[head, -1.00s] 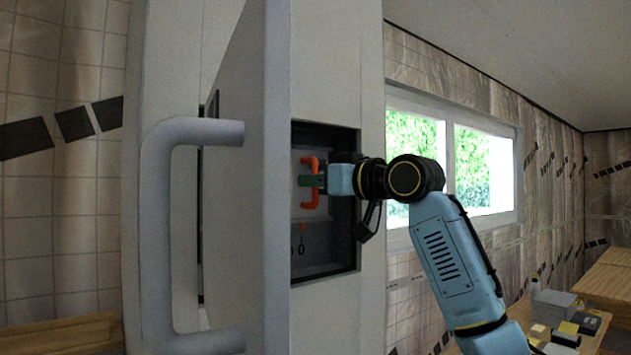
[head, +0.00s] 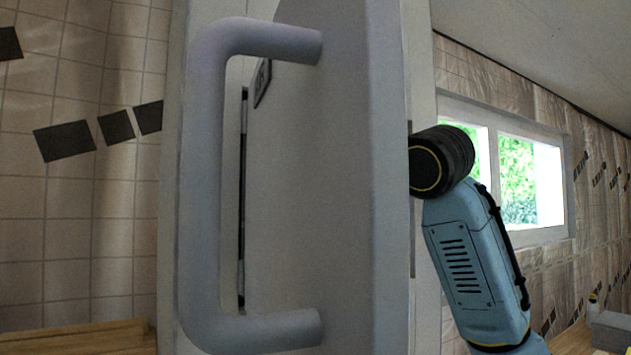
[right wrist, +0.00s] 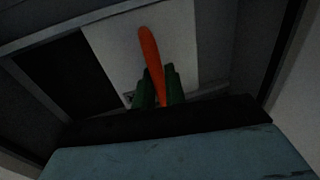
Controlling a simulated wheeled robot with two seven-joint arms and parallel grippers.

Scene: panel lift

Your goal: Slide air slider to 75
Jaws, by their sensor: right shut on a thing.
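In the right wrist view, an orange handle (right wrist: 149,48) stands out in front of a pale plate. My right gripper (right wrist: 158,74), with dark green fingers, is shut on the lower part of this handle, one finger on each side. In the head view, the open grey door (head: 320,190) hides the recess, the handle and my right gripper; only part of my right arm shows at its right edge. No scale, number or slider marking can be read. My left gripper is in neither view.
A large grey bar handle (head: 205,190) sticks out from the door toward me, close to the camera. A window (head: 520,175) is in the tiled wall at the right. In the right wrist view, dark recess walls (right wrist: 60,70) surround the pale plate (right wrist: 105,48).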

